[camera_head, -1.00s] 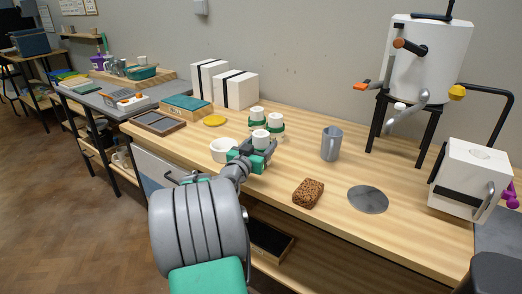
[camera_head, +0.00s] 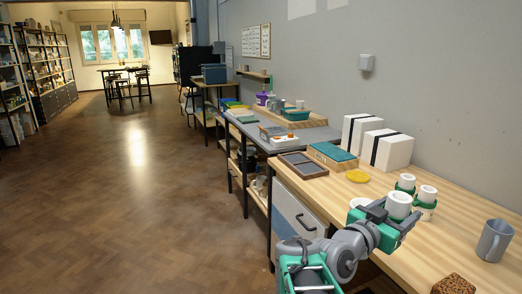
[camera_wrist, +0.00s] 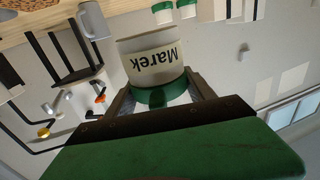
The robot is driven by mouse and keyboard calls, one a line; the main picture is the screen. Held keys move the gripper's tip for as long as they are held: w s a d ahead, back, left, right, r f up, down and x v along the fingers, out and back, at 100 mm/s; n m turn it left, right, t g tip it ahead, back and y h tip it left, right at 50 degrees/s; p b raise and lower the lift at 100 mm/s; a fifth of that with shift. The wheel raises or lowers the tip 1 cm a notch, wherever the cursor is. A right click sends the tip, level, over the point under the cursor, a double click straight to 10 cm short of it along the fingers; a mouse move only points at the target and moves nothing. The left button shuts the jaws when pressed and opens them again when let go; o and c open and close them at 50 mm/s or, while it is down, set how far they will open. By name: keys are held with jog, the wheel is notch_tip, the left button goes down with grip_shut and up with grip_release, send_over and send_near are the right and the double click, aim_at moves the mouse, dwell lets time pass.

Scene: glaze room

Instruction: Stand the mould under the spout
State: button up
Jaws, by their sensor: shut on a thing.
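My gripper (camera_head: 384,219) is shut on a white cylindrical mould (camera_head: 399,204) with a green band. The spout (camera_wrist: 52,107) shows small at the left of the wrist view, beside a black stand (camera_wrist: 70,62). The spout is outside the head view.
A grey mug (camera_head: 494,240) and a brown speckled block (camera_head: 453,284) are on the wooden bench (camera_head: 445,240) at right. A white bowl (camera_head: 359,203) is partly hidden behind my gripper. White boxes (camera_head: 387,149) and a yellow disc (camera_head: 357,176) lie farther back. Open floor (camera_head: 130,200) is at left.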

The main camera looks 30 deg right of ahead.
jog(key=w+a+f+n+t+y, duration=0.25)
jog(key=w+a+n+t, duration=0.2)
jog(key=w+a, duration=0.45)
jog(key=w+a+f+n+t+y, duration=0.25)
jog(key=w+a+t, duration=0.3)
jog(key=a, duration=0.65)
jog(key=w+a+f+n+t+y, duration=0.2)
jog(key=w+a+n+t+y, duration=0.15)
jog(key=w+a, duration=0.55)
jog(key=w+a+r+n+t+y+p, duration=0.1)
jog(key=w+a+n+t+y+p, duration=0.15)
jog(key=a+y+p, duration=0.35)
jog(key=w+a+r+n+t+y+p, duration=0.1)
jog(key=a+r+n+y+p, duration=0.2)
jog(key=a, duration=0.5)
jog(key=s+d+r+n+p, duration=0.1)
jog(key=s+r+p, duration=0.3)
jog(key=p, duration=0.5)
notch_tip(320, 180, up, 2)
jog(key=shift+s+r, duration=0.2)
jog(key=shift+s, duration=0.15)
